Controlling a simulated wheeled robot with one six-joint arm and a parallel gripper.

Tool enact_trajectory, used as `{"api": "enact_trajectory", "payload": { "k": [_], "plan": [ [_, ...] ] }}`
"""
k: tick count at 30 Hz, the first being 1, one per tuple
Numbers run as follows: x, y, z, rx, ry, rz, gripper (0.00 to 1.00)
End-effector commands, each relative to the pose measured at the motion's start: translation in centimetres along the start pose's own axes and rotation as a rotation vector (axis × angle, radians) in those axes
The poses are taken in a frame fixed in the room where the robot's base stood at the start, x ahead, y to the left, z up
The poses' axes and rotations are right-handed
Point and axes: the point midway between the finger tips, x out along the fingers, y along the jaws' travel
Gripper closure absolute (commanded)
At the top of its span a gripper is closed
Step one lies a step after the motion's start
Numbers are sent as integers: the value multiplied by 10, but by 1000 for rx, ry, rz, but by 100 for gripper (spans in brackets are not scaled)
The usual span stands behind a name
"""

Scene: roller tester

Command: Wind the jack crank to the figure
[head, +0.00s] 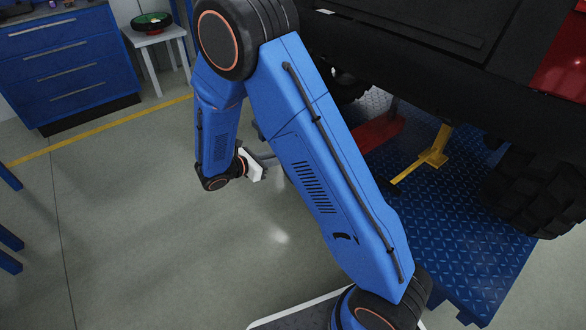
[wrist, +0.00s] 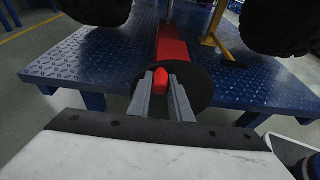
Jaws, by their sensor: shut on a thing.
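The jack is a long red body (wrist: 172,46) lying on the blue platform in the wrist view; part of it also shows in the head view (head: 378,132). My gripper (wrist: 163,85) is shut on the red crank knob (wrist: 160,78), with a grey finger on each side of it. A dark round disc (wrist: 203,85) sits just behind the knob, in front of the platform edge. No figure or scale can be read in either view.
The blue tread-plate platform (head: 462,232) carries a dark vehicle with big tyres (head: 535,190). A yellow stand (head: 436,150) is beside the jack. A blue drawer cabinet (head: 65,65) and a white stool (head: 155,38) are at the back left.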

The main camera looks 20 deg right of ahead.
Motion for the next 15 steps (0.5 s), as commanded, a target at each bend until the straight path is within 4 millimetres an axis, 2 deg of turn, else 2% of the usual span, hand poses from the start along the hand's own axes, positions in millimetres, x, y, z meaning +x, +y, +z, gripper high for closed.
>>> {"api": "enact_trajectory", "payload": {
  "k": [7, 15],
  "plan": [
    [1, 3, -2, -40, -1, -13, 100],
    [4, 16, -13, -275, 0, -87, 100]
  ]
}}
